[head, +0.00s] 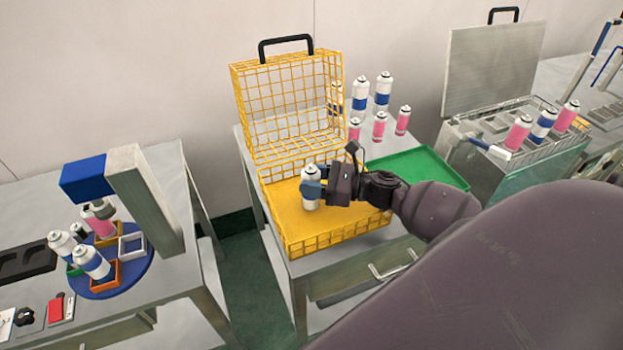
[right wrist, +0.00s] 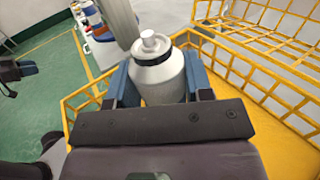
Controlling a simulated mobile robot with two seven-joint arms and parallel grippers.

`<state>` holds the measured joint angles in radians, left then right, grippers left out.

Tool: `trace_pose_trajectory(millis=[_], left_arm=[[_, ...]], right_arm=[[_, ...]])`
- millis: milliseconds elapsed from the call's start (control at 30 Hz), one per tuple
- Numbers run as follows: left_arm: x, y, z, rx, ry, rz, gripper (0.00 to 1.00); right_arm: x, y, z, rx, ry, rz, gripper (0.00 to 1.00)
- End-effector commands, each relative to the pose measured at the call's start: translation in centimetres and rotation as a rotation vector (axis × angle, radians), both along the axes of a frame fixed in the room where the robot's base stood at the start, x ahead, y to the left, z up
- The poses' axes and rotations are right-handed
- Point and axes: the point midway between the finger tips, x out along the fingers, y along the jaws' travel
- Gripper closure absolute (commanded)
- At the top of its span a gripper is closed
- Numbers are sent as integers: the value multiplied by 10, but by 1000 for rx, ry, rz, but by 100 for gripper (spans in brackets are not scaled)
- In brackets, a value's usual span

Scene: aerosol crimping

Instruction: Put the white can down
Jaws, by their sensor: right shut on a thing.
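The white can (head: 311,186) is upright over the yellow floor of the open yellow wire basket (head: 341,245), near its front left. I cannot tell whether its bottom touches the floor. My right gripper (head: 312,189) is shut on the can, with its blue fingers on either side. In the right wrist view the can (right wrist: 157,75) shows its white top and dark neck ring between the fingers of my right gripper (right wrist: 158,88). The can's lower part is hidden there. My left gripper is not clearly visible in the head view.
Several white, blue and pink cans (head: 360,95) stand behind the basket, and a green tray (head: 425,165) lies to its right. A blue round turntable (head: 112,280) with cans stands on the left table. An open metal case (head: 490,70) is at the right. The basket's wire walls surround the can.

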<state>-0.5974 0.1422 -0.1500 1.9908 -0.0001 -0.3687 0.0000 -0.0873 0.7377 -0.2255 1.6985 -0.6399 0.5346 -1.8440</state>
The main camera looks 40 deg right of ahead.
Motion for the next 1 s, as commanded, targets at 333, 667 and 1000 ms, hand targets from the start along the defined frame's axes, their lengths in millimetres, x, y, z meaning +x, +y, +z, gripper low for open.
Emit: trace_pose_trajectory(millis=[333,667,1000], left_arm=[[-1,0,-5,0,4,0,60],[-4,1,-7,0,10,2,60],[-3,1,12,0,5,3,60]], right_arm=[[0,0,-4,0,1,0,46],[0,0,-5,0,1,0,28],[0,0,13,-1,1,0,28]])
